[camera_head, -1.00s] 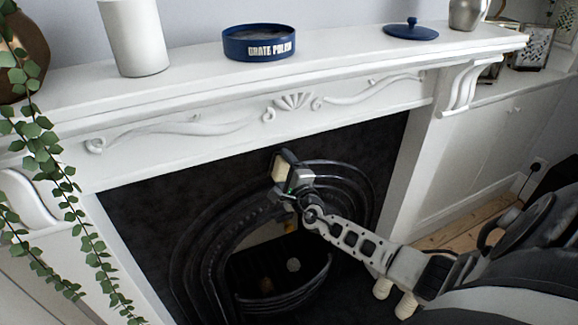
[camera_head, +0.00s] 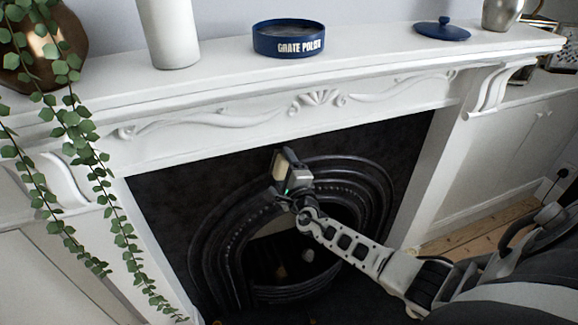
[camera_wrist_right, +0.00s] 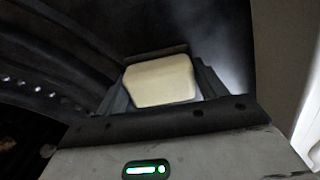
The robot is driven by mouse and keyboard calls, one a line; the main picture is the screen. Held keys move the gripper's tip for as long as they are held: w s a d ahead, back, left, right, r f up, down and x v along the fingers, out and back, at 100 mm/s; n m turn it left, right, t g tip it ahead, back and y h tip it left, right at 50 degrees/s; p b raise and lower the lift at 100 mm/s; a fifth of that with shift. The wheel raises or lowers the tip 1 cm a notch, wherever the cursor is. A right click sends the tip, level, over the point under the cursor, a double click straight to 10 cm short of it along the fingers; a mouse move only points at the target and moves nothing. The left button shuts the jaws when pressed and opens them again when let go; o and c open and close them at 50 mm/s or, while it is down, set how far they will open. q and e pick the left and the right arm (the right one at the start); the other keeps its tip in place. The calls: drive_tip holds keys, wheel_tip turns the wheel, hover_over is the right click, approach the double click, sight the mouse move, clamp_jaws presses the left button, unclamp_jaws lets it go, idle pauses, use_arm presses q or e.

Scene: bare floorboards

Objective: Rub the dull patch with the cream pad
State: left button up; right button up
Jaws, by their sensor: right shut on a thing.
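The cream pad (camera_head: 279,166) is held in my right gripper (camera_head: 284,172), at the upper part of the black cast-iron fireplace arch (camera_head: 215,232). In the right wrist view the cream pad (camera_wrist_right: 160,82) sits between the jaws, which are shut on it. I cannot tell whether the pad touches the iron. The dull patch is not clearly distinguishable; a paler hazy area (camera_wrist_right: 232,62) shows on the dark surface right of the pad in the wrist view, and I cannot tell if it is the patch or a sheen. My left gripper is out of view.
The white mantel (camera_head: 225,70) overhangs the fireplace and bears a blue grate polish tin (camera_head: 288,40), a white cylinder (camera_head: 168,35), a blue lid (camera_head: 441,31) and a metal pot (camera_head: 502,14). A trailing plant (camera_head: 95,165) hangs at the left. Floorboards (camera_head: 480,228) show at the right.

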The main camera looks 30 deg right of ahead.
drive_tip(key=shift+w+a+r, duration=0.1)
drive_tip(key=shift+r, duration=0.05)
drive_tip(key=shift+p+v, duration=0.3)
drive_tip(key=shift+v, duration=2.65)
drive_tip(key=shift+v, duration=1.5)
